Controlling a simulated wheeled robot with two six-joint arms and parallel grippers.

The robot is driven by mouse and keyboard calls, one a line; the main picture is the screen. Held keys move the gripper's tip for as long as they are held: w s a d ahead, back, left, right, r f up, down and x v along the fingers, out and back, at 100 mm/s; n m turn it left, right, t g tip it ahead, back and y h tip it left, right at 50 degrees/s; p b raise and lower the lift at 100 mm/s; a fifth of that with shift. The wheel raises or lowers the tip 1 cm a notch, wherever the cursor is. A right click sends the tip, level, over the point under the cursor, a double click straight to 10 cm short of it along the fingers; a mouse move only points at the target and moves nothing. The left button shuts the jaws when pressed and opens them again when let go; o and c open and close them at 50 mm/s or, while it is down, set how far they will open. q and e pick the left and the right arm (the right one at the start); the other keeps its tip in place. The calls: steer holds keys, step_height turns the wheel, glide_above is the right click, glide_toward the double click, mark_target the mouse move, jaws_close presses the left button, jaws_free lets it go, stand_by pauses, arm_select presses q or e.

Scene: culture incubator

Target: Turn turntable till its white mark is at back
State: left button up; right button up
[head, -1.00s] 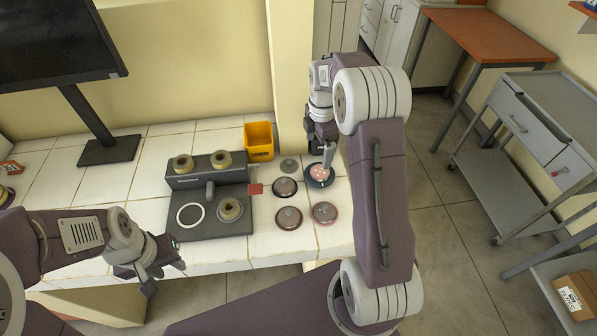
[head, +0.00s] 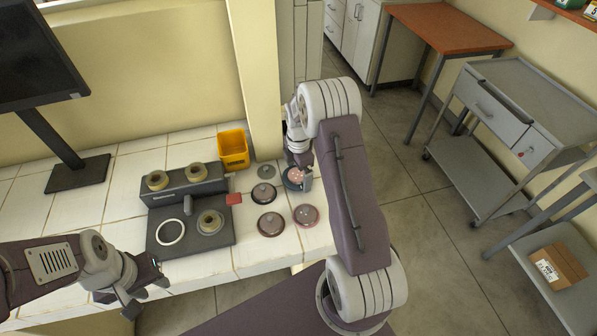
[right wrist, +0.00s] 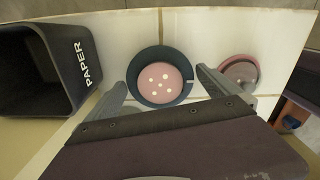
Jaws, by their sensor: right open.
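The turntable is a dark teal disc (right wrist: 143,92) carrying a pink dish with pale spots (right wrist: 165,84). Its white mark (right wrist: 190,83) is on the right of the rim in the right wrist view, on the side facing a pink-rimmed dish (right wrist: 238,72). In the head view the turntable (head: 291,180) is partly hidden by my right gripper (head: 300,178), and the mark cannot be made out. My right gripper is open, its fingers apart to either side of the disc's near part in the wrist view. My left gripper (head: 143,291) hangs at the table's front, away from the turntable; its jaw gap is unclear.
Lidded dishes (head: 271,224) stand close in front of and left of the turntable. A grey device (head: 222,238) and a yellow bin (head: 233,150) are further left. A wall pillar (head: 257,85) rises behind. A dark PAPER bin (right wrist: 45,62) shows in the wrist view.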

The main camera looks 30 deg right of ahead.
steer(key=c, duration=1.1)
steer(key=shift+o, duration=0.2)
